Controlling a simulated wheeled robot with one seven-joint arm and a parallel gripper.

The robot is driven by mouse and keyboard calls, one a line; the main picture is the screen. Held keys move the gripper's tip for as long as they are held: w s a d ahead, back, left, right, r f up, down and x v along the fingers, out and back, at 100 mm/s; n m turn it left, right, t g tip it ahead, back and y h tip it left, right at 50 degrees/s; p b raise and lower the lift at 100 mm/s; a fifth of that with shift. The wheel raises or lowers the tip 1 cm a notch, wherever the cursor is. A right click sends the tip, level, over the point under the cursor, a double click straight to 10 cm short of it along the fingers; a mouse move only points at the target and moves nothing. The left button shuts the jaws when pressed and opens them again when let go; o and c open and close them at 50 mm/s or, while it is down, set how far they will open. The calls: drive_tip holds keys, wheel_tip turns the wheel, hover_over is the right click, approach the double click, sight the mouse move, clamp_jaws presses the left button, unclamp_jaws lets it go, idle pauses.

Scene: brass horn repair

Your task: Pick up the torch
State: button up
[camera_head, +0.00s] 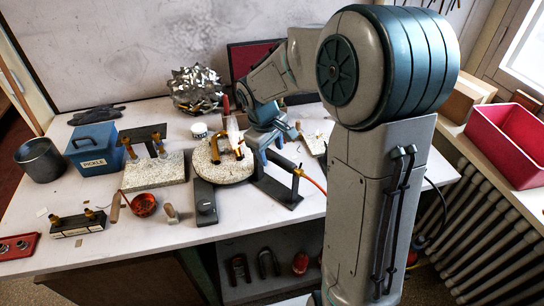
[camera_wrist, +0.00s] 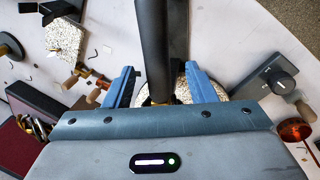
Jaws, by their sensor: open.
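The torch shows in the head view as a dark handle (camera_head: 283,162) lying on a black stand (camera_head: 277,191), with an orange hose leading off to the right. My gripper (camera_head: 268,152) is low over its left part and hides some of it. In the wrist view the dark torch handle (camera_wrist: 154,45) runs between the two blue fingers of my open gripper (camera_wrist: 158,75), with a gap on each side. A bit of brass shows at its lower end, where my palm hides the rest.
A round speckled turntable (camera_head: 222,172) with brass parts is just left of my gripper. A dark block with a knob (camera_head: 205,203) stands in front of it. The front table edge is mostly clear.

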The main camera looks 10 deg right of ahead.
sight(272, 153)
drive_tip(key=f, duration=0.3)
drive_tip(key=shift+w+d+f, duration=0.1)
drive_tip(key=shift+w+d, duration=0.2)
drive_tip(key=shift+d, duration=0.05)
drive_tip(key=shift+c, duration=0.3)
drive_tip(key=c, duration=1)
